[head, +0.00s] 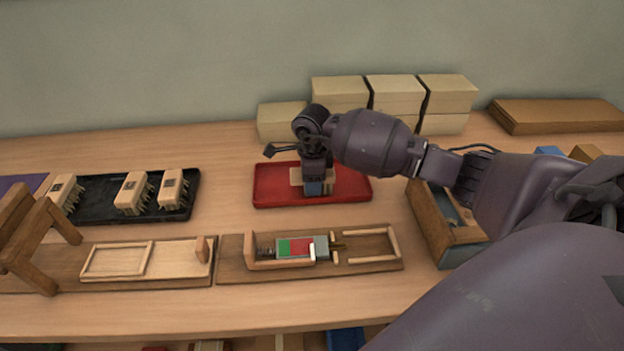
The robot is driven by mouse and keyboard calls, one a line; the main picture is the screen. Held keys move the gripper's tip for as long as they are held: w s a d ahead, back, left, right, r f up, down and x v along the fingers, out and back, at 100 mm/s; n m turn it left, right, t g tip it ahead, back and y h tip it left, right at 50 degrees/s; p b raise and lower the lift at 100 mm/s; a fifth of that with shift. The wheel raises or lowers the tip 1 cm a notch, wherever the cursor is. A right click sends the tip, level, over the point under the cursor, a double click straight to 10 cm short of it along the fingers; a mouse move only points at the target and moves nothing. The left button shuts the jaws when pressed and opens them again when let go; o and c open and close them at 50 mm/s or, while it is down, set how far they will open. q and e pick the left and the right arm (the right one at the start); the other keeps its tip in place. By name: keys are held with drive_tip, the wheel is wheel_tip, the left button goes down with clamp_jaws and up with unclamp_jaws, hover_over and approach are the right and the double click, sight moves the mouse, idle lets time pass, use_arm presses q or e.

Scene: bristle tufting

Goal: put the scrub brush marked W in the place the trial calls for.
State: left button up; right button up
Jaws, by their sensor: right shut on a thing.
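My right gripper (314,178) reaches in from the right and points down over the red tray (345,192). It is shut on a pale wooden block (297,177), the same colour as the scrub brushes. The gripper hides most of this block, and no letter shows on it. I cannot tell whether it touches the tray floor. Three pale scrub brushes stand in the black tray (98,212) at the left: a left brush (65,190), a middle brush (132,190) and a right brush (172,188). Their dark marks are too small to read. My left gripper is out of view.
A wooden fixture (230,270) with a green, red and grey panel (297,247) lies in front of the red tray. A board with a shallow frame (117,260) lies left of it. Cardboard boxes (340,93) stand behind. A wooden bin (430,222) is at the right.

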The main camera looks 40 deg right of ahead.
drive_tip(key=shift+f, duration=0.15)
drive_tip(key=o, duration=0.7)
drive_tip(key=shift+r, duration=0.25)
wheel_tip(320, 180, up, 11)
drive_tip(key=shift+f+p, duration=0.15)
drive_tip(key=shift+p, duration=0.55)
drive_tip(key=shift+r, duration=0.55)
